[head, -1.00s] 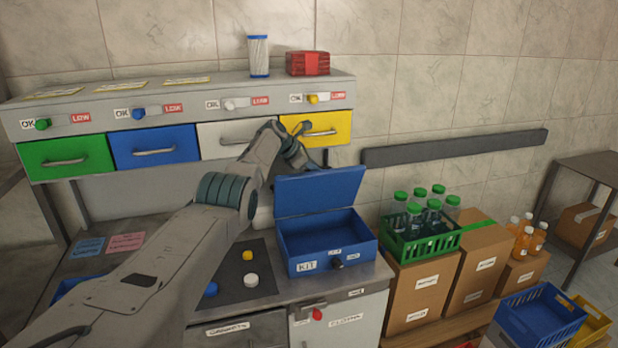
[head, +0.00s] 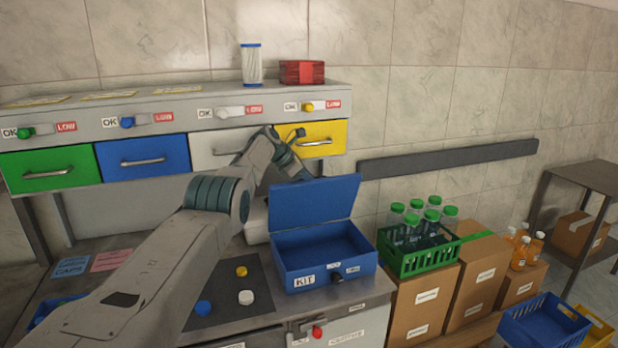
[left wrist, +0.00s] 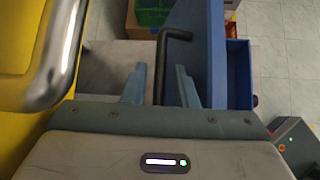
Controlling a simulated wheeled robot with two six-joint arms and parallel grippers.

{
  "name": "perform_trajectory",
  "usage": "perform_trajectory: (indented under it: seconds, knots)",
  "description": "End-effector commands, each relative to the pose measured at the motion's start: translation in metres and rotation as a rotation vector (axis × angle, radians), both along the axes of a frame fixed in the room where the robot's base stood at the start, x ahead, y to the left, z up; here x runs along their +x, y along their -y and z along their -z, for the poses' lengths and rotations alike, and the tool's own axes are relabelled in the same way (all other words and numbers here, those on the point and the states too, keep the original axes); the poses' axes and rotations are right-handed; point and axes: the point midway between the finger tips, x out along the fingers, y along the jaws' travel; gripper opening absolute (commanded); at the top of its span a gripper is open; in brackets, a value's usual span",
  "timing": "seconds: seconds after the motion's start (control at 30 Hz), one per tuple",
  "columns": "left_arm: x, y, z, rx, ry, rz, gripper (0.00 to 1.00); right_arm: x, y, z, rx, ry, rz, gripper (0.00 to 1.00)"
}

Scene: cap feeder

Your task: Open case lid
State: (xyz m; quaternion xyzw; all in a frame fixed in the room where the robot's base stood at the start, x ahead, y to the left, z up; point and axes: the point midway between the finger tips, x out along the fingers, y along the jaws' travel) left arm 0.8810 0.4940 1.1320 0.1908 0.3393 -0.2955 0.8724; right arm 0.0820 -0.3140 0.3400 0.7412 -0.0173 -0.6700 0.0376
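The blue case (head: 325,260) labelled KIT stands on the counter. Its lid (head: 315,202) is up, roughly upright at the back edge, and the inside looks empty. My left gripper (head: 297,168) is behind the lid, its fingertips largely hidden in the head view. In the left wrist view my left gripper (left wrist: 160,68) has its fingers apart, with a dark bent handle (left wrist: 170,35) between them. The handle appears to belong to the lid (left wrist: 196,40), just right of the fingers. I cannot see finger contact. My right gripper is out of view.
Drawers, including a yellow one (head: 320,137), are close behind my left gripper. Yellow (head: 241,271), blue (head: 203,308) and white (head: 246,297) caps lie on a dark mat. A green bottle crate (head: 418,258) stands right of the case on boxes.

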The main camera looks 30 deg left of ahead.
Motion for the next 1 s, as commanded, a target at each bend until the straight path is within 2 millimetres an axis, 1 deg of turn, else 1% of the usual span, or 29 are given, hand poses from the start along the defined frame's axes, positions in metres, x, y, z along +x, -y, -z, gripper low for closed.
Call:
perform_trajectory:
  seconds: [0.37, 0.57, 0.83, 0.9, 1.0]
  knots:
    - [0.0, 0.0, -0.003, -0.001, 0.004, 0.0, 0.32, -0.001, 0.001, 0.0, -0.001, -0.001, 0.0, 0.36]
    - [-0.003, -0.005, -0.009, -0.002, 0.008, -0.003, 0.32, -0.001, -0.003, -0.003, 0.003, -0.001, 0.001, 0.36]
    - [-0.016, -0.011, -0.022, 0.002, 0.006, 0.0, 0.32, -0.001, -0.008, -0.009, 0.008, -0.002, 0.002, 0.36]
    - [-0.024, -0.018, -0.028, 0.001, 0.008, -0.001, 0.32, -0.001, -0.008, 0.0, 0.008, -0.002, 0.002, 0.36]
    - [-0.035, -0.025, -0.04, 0.003, 0.008, -0.001, 0.32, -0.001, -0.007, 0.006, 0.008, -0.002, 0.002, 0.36]
